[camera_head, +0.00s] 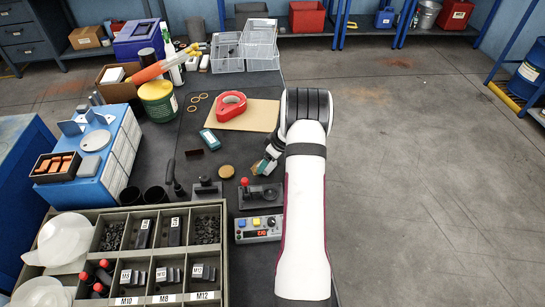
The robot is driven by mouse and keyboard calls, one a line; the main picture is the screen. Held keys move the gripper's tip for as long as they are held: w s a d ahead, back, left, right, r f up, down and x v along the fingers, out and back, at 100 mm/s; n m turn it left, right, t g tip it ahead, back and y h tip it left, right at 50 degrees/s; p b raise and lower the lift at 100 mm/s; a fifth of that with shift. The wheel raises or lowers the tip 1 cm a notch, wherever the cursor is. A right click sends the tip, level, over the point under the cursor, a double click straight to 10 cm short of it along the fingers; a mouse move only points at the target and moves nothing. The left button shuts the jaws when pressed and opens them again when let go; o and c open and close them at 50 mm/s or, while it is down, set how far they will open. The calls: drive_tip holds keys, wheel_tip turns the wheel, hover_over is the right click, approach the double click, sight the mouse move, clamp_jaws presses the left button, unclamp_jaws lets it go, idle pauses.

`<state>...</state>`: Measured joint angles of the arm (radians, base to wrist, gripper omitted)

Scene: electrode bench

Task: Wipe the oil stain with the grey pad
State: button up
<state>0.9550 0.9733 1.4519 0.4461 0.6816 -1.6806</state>
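My gripper (264,166) is low over the dark bench top (222,155), at the end of my white arm. A small greenish and tan patch shows at its fingertips; I cannot tell whether it is part of the gripper or a held thing. I cannot tell whether the fingers are open or shut. No grey pad can be made out for certain on the bench top. A flat grey disc (96,141) lies on the blue box at left. I cannot clearly make out an oil stain; my arm hides part of the bench's right side.
A round tan disc (227,172) lies left of my gripper. A red tape dispenser (231,104) sits on a tan board (257,117) behind. A joystick box (258,194) and control box (259,229) stand in front. A sorting tray (118,218) fills the front left.

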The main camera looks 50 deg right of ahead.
sight(247, 169)
drive_tip(key=shift+w+a, duration=2.05)
drive_tip(key=shift+a, duration=0.1)
drive_tip(key=shift+s+d, duration=2.45)
drive_tip(key=shift+d, duration=0.1)
drive_tip(key=shift+s+a, duration=0.1)
drive_tip(key=shift+s, duration=0.2)
drive_tip(key=shift+w+a, duration=2.5)
drive_tip(key=shift+w, duration=0.1)
drive_tip(key=shift+s+d, duration=2.45)
drive_tip(key=shift+s+d+r, duration=0.1)
drive_tip(key=shift+r, duration=3.95)
